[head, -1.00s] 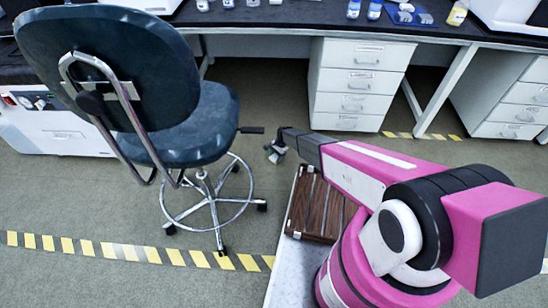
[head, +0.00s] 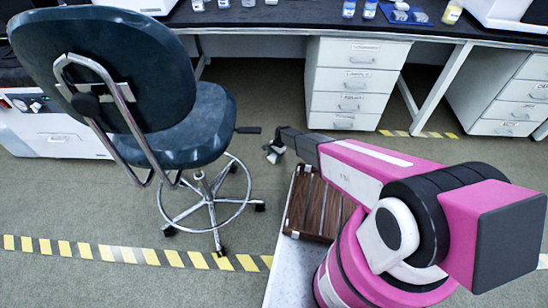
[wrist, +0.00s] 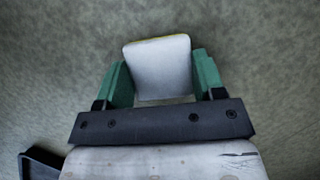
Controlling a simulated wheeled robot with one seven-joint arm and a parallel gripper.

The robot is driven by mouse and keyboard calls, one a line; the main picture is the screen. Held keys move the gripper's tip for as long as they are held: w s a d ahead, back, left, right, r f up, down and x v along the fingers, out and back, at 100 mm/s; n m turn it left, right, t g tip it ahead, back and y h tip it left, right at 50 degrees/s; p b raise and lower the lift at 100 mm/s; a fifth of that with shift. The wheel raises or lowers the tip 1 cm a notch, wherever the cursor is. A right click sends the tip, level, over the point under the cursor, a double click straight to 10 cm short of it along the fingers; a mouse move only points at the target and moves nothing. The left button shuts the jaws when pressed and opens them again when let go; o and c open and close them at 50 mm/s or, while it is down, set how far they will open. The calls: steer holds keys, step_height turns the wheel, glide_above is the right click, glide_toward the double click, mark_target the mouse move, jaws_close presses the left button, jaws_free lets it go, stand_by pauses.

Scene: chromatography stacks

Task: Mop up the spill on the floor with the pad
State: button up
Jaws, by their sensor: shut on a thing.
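The pad (wrist: 160,68) is pale with a thin yellow-green edge at its top. In the wrist view it sits between the two green fingers of my gripper (wrist: 163,80), which is shut on it. Carpet-like grey-green floor (wrist: 260,60) shows around the pad. I cannot make out the spill in either view.
A dark swivel chair (head: 190,125) with a chrome foot ring stands left of my gripper. A bench (head: 270,17) with white drawer units (head: 355,85) is behind. Yellow striped tape (head: 130,254) crosses the floor. Open floor lies between chair and drawers.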

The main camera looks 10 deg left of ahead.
mark_target(274, 157)
steer(key=shift+r, duration=0.1)
steer(key=shift+r, duration=3.45)
